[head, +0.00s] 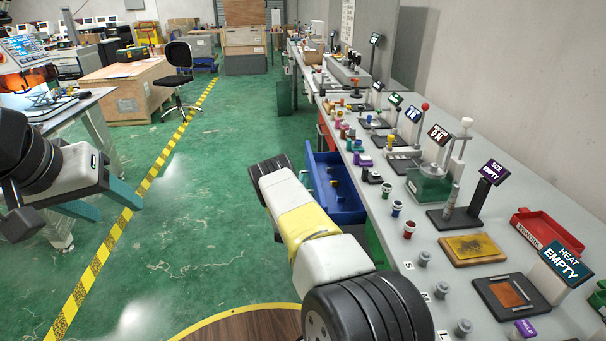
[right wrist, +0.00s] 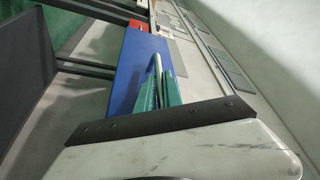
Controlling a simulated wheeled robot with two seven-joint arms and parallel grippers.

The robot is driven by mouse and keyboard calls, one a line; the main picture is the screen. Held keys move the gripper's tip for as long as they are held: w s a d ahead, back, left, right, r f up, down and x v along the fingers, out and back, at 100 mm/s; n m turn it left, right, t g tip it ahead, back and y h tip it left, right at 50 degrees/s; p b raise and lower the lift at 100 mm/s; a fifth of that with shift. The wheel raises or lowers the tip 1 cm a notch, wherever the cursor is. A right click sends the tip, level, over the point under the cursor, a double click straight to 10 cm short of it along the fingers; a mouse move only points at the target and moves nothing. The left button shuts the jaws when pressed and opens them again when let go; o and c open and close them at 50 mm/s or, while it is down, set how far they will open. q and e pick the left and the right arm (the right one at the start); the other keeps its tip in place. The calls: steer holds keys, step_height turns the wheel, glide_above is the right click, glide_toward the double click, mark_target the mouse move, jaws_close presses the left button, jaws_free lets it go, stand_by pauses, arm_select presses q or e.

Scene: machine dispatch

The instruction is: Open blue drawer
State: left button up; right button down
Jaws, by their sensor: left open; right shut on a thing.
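The blue drawer (head: 347,206) sticks out from the front of the long grey bench in the head view, pulled open, with a few small dark and orange items inside. In the right wrist view its blue front (right wrist: 128,75) fills the middle. My right gripper (right wrist: 160,88) has its green fingers shut on the drawer's silver bar handle (right wrist: 157,64). My left gripper (head: 134,220) is open and empty at the left, above the green floor and far from the drawer.
The bench top (head: 408,250) carries several small knobs, stands and label screens, and a red tray (head: 547,232). A red drawer front (head: 325,130) lies beyond the blue one. The green floor left of the drawer is clear.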

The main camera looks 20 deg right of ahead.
steer(key=w+a, duration=0.3)
steer(key=a, duration=1.3)
steer(key=shift+w+a, duration=0.15)
steer(key=shift+w, duration=0.25)
steer(key=shift+f, duration=0.1)
steer(key=c, duration=1.5)
jaws_free()
steer(key=v, duration=0.7)
steer(key=shift+s+a, duration=0.2)
steer(key=shift+s, duration=0.1)
